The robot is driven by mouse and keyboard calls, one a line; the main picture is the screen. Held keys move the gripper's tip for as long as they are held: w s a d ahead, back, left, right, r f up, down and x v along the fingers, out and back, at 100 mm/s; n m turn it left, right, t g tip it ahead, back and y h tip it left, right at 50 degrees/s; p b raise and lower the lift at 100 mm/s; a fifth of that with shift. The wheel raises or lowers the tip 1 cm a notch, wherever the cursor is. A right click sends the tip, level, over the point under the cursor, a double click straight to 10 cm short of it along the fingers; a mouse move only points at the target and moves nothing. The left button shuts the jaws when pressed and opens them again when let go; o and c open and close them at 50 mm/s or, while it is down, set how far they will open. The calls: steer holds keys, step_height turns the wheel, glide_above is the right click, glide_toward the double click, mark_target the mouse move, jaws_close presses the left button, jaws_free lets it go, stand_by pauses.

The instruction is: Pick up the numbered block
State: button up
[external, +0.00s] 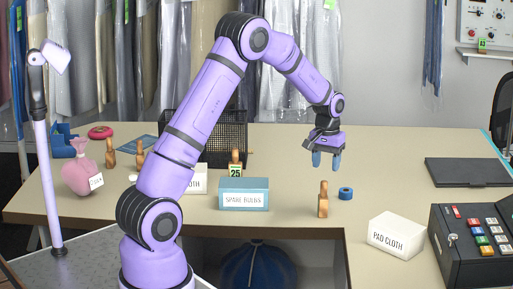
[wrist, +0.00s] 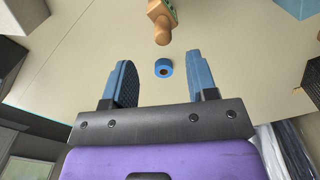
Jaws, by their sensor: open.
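A wooden block with a knob-like top (external: 323,200) stands upright near the front edge of the table. In the wrist view it shows at the top (wrist: 160,20), with a bit of green at its upper end; no number is readable on it. Another wooden piece (external: 236,156) farther back carries a green-edged plate reading 25 (external: 235,171). My gripper (external: 326,162) is open and empty, pointing down above the table beyond the front block. In the wrist view both blue fingers are apart, with nothing between them.
A blue ring-shaped roll (external: 345,193) lies beside the front block. A blue SPARE BULBS box (external: 244,194) is to its left, and a white PAD CLOTH box (external: 396,235) to its right. A black wire basket (external: 202,128) stands behind. Table right of my gripper (external: 390,160) is clear.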

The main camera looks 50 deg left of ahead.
mark_target(324, 196)
step_height(324, 196, down, 9)
steer(key=shift+a+f, duration=0.1)
steer(key=shift+a, duration=0.05)
jaws_close()
stand_by(0.5)
